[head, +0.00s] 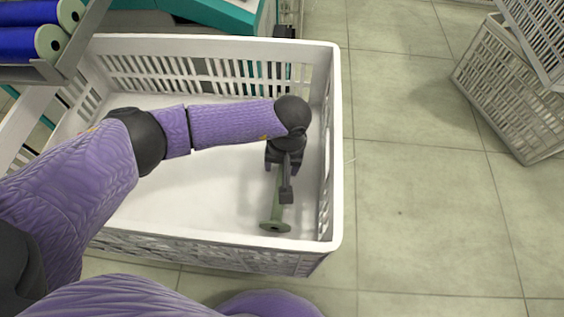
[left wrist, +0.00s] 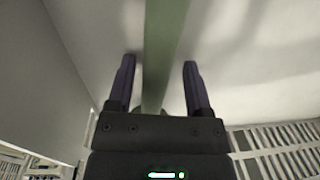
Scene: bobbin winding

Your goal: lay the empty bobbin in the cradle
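An empty green bobbin (head: 275,226) lies inside a white slatted crate (head: 336,150), near its right wall, with its round end flange toward the front. My left gripper (head: 284,172) reaches down into the crate over the bobbin and hides much of its far part. In the left wrist view, the two fingers of my left gripper (left wrist: 159,65) stand apart on either side of the green bobbin tube (left wrist: 165,40). Gaps show between the tube and both fingers. My right gripper is out of view. I cannot make out the cradle for certain.
Blue wound bobbins (head: 28,43) rest on a grey rack (head: 50,68) at the upper left. A teal machine part (head: 225,15) stands behind the crate. More grey crates (head: 510,90) stand at the right. The tiled floor (head: 420,200) between is clear.

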